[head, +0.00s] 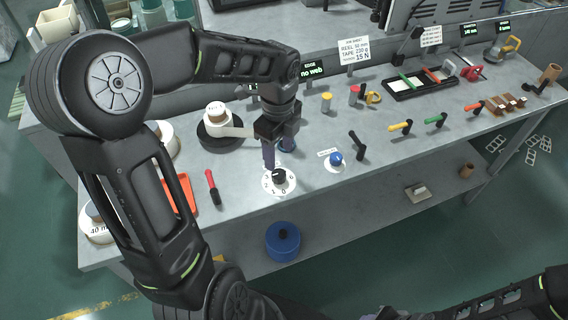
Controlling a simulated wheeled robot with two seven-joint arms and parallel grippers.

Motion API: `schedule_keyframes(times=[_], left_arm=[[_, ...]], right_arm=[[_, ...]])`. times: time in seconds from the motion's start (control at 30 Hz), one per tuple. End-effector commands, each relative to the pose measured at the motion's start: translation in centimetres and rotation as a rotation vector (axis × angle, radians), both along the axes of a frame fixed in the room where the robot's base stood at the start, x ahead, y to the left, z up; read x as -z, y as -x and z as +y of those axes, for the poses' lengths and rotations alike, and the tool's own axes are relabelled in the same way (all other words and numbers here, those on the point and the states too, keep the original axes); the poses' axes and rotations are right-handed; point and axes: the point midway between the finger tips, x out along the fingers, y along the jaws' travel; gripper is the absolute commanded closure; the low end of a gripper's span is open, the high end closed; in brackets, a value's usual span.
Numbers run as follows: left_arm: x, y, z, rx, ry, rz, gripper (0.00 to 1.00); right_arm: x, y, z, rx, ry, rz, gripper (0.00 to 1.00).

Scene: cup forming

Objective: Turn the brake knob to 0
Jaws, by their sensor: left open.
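The brake knob (279,176) is a small black knob on a round white dial (270,190) near the front edge of the bench. Numerals including 2, 1 and 0 show along the dial's near side. The knob's exact pointing is too small to read surely. My left gripper (278,157) points down just above and behind the knob, its fingers apart and empty. I cannot tell whether a fingertip touches the dial. My right gripper is not in view; only part of my right arm shows at the bottom right.
A blue knob (336,158) on a white plate and a black lever (357,145) stand to the right. A red-handled tool (212,188) and an orange tray (180,195) lie left. A tape reel (217,122) stands behind.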

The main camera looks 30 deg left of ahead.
Motion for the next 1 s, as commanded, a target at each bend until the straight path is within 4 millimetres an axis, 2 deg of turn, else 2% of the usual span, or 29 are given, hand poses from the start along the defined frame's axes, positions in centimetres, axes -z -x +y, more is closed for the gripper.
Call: schedule_keyframes(times=[0.27,0.7,0.83,1.0], left_arm=[[0.7,0.0,0.0,-0.001,0.001,0.002,0.44],[6.8,0.0,0.0,-0.001,0.001,0.003,0.44],[7.7,0.0,0.0,-0.001,0.001,0.0,0.44],[7.9,0.0,0.0,-0.002,0.001,-0.002,0.44]], right_arm=[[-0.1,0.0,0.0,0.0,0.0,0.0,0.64],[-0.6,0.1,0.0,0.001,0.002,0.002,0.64],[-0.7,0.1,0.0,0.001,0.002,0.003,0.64],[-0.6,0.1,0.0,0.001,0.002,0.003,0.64]])
